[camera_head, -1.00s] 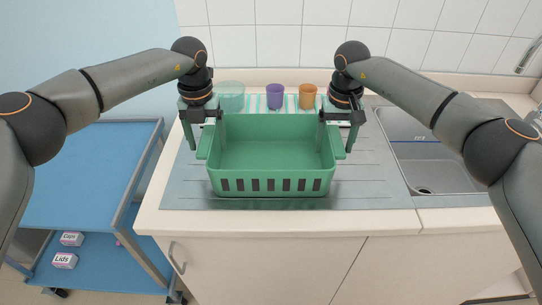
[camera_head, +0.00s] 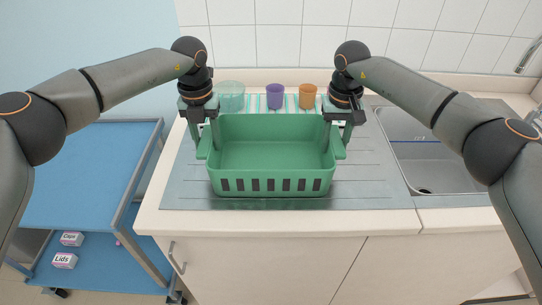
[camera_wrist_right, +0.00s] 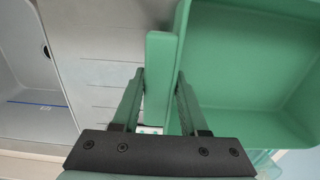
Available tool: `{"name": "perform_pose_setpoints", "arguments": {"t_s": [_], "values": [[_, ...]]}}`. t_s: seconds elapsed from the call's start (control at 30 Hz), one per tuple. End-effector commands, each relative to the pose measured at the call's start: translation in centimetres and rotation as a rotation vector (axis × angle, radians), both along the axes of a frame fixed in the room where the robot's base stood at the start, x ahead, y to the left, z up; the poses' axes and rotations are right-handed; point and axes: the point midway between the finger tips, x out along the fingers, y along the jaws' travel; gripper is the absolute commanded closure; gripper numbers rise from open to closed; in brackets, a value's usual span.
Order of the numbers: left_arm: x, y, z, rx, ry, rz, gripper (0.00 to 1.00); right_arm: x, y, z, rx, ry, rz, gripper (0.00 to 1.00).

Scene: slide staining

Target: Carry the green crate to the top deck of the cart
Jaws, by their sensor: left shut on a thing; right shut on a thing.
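The green crate (camera_head: 272,187) stands empty and upright on the grey draining board (camera_head: 375,185) of the counter. My left gripper (camera_head: 204,140) is shut on the crate's left handle. My right gripper (camera_head: 338,140) is shut on the right handle; in the right wrist view its fingers (camera_wrist_right: 160,85) lie on both sides of the green handle bar (camera_wrist_right: 160,55). The blue cart (camera_head: 90,175) stands left of the counter, lower than the worktop, and its top deck is bare where visible. My left arm hides part of the cart.
Behind the crate, a pale green cup (camera_head: 231,97), a purple cup (camera_head: 275,97) and an orange cup (camera_head: 307,96) stand on a striped cloth. A sink (camera_head: 435,160) is at right. Boxes marked Caps (camera_head: 72,239) and Lids (camera_head: 64,261) sit on the cart's lower deck.

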Motion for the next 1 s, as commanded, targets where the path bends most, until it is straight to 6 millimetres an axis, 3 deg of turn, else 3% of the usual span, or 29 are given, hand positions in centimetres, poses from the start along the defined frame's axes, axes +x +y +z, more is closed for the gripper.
{"name": "perform_pose_setpoints", "arguments": {"t_s": [0.53,1.0], "values": [[0.0,0.0,0.6,0.001,-0.002,-0.001,1.0,0.0,0.0,0.5,-0.002,-0.001,0.001,1.0],[0.0,0.0,4.7,0.002,-0.001,-0.002,1.0,0.0,0.0,4.6,-0.003,-0.001,0.002,1.0]]}}
